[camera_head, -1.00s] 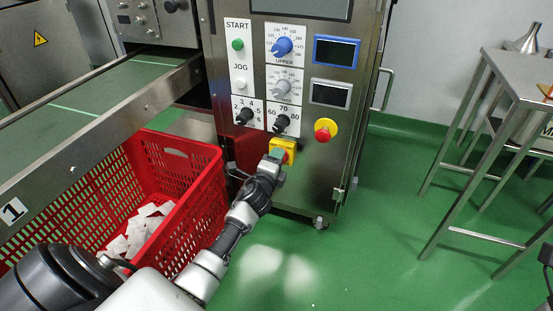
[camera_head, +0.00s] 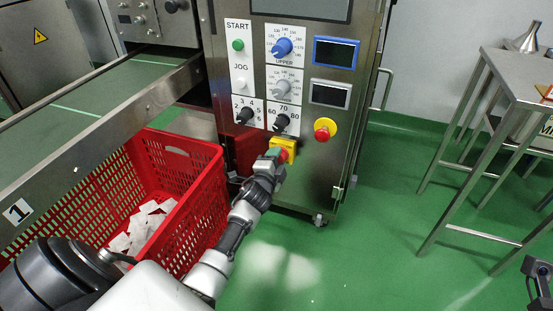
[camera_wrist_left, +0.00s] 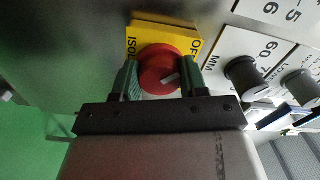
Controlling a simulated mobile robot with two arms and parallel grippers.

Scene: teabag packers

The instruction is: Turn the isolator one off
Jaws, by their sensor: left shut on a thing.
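The isolator is a red round knob (camera_wrist_left: 160,68) on a yellow plate (camera_wrist_left: 137,40) on the steel machine's front, below the dials. In the head view the yellow plate (camera_head: 291,144) shows above my left gripper (camera_head: 276,155), which covers much of the knob. In the left wrist view the two green-padded fingers of my left gripper (camera_wrist_left: 161,82) stand on either side of the knob, shut on it. A pale mark on the knob points down and right in that view; "OFF" is printed at the plate's right. My right gripper (camera_head: 538,282) shows partly at the lower right, away from the machine.
A red emergency button (camera_head: 322,133) on a yellow disc is right of the isolator. Black dials (camera_head: 281,122) are just above. A red crate (camera_head: 202,192) with white packets stands left of my left arm. A steel table (camera_head: 515,75) stands right; green floor between is clear.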

